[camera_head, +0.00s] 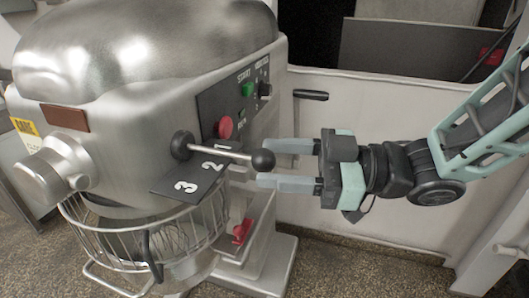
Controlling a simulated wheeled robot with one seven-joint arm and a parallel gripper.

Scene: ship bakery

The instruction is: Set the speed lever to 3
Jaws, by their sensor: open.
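The speed lever (225,153) is a thin metal rod with a dark round knob, on the side of a large steel mixer (125,95). It points right from its round pivot. In the picture the rod crosses the dark number plate (163,187) just above the 2, close to the partly hidden 1. The 3 is lower left on the plate, clear of the rod. My gripper (263,163) is open, coming from the right. Its two pale fingers appear above and below the knob, with gaps visible. I cannot tell whether either finger touches it.
A red button (225,127) and a green button (247,89) sit on the panel above the lever. A wire guard (150,245) surrounds the bowl area below. A dark handle (311,95) projects near the pale wall behind my gripper. Floor shows at lower right.

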